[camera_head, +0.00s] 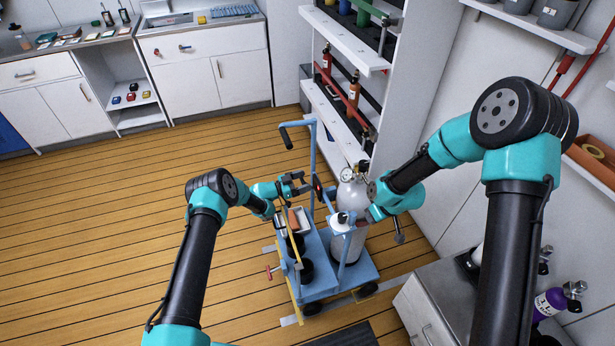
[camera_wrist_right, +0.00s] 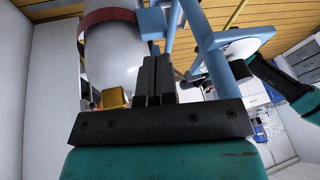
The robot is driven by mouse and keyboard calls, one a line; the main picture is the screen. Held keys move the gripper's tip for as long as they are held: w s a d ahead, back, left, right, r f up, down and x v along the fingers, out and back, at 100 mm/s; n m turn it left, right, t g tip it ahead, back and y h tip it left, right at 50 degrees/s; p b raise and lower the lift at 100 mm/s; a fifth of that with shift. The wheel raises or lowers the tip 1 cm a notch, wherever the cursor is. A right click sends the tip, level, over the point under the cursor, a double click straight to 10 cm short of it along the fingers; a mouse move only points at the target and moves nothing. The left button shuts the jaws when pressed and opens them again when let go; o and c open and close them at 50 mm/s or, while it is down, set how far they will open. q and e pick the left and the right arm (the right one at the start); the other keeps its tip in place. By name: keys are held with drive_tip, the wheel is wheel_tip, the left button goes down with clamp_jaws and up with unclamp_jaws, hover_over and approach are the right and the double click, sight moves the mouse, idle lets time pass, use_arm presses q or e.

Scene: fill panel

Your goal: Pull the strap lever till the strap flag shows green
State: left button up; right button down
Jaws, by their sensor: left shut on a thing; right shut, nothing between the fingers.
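A grey gas cylinder (camera_head: 352,196) stands upright on a blue cart (camera_head: 313,270). In the right wrist view a dark red strap (camera_wrist_right: 110,17) runs around the cylinder (camera_wrist_right: 112,60), and a small brass-coloured block (camera_wrist_right: 115,97) sits beside it. My left gripper (camera_head: 305,184) is shut on a small dark part (camera_head: 318,187) beside the cart's blue upright; I cannot tell whether this is the strap lever. My right gripper (camera_wrist_right: 155,68) is shut and empty, close to the cylinder and block. I cannot make out a green strap flag.
The cart's black handle (camera_head: 286,138) rises behind my left gripper. A tray (camera_head: 296,220) and dark containers ride on the cart's left. A shelf with bottles (camera_head: 353,92) stands close behind. A grey cabinet (camera_head: 440,300) is at the right. The wooden floor (camera_head: 110,220) at left is clear.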

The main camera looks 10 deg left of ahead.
drive_tip(key=w+a+n, duration=0.3)
drive_tip(key=w+a, duration=1.2)
drive_tip(key=a, duration=0.2)
drive_tip(key=w+r+m, duration=0.4)
drive_tip(key=w, duration=0.3)
drive_tip(key=shift+r+m+y, duration=0.25)
drive_tip(key=shift+m+y, duration=0.05)
drive_tip(key=shift+m, duration=0.1)
